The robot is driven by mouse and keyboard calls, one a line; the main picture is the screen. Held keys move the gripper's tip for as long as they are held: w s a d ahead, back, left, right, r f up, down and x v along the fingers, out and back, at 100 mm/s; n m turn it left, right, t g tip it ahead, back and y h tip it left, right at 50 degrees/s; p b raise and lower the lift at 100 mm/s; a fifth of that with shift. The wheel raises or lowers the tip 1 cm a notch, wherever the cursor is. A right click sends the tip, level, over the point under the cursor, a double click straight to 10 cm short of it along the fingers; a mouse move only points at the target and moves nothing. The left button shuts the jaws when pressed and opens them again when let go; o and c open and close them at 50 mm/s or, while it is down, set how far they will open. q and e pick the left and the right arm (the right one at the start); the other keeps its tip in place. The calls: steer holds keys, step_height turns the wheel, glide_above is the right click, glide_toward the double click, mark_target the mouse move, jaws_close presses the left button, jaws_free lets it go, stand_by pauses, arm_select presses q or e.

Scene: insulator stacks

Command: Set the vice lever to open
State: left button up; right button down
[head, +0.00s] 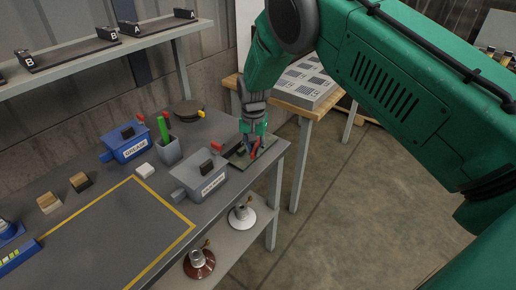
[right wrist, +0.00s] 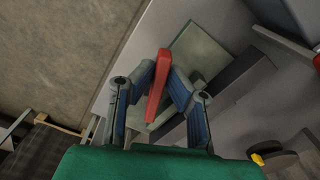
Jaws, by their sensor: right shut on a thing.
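The red vice lever (head: 255,149) is at the right end of the grey bench, beside a dark flat plate (head: 236,163). My right gripper (head: 252,143) reaches down to it from above. In the right wrist view the red lever (right wrist: 157,88) stands between the two fingers of my right gripper (right wrist: 166,70), which are shut on it. A greenish plate (right wrist: 207,50) and a dark bar (right wrist: 228,86) lie beyond the fingers. The vice's jaws are hard to make out. My left gripper is in neither view.
A grey box (head: 200,182) with a red-tipped handle stands just left of the vice. A blue grease box (head: 125,146), a cup with green sticks (head: 168,150) and a round dark disc (head: 186,112) are farther left. A wooden table (head: 290,97) stands behind. White and brown insulators occupy the lower shelf.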

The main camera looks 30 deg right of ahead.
steer(key=shift+w+a+m, duration=0.35)
steer(key=shift+w+m, duration=0.1)
steer(key=shift+m, duration=0.65)
steer(key=shift+w+a+m, duration=0.3)
steer(key=shift+w+m, duration=0.1)
steer(key=shift+m, duration=0.7)
steer(key=c, duration=1.7)
jaws_free()
steer(key=shift+c, duration=0.2)
steer(key=shift+o, duration=0.7)
steer(key=shift+w+f, duration=0.1)
steer(key=shift+w, duration=0.05)
steer(key=shift+r, duration=0.35)
step_height(320, 180, up, 11)
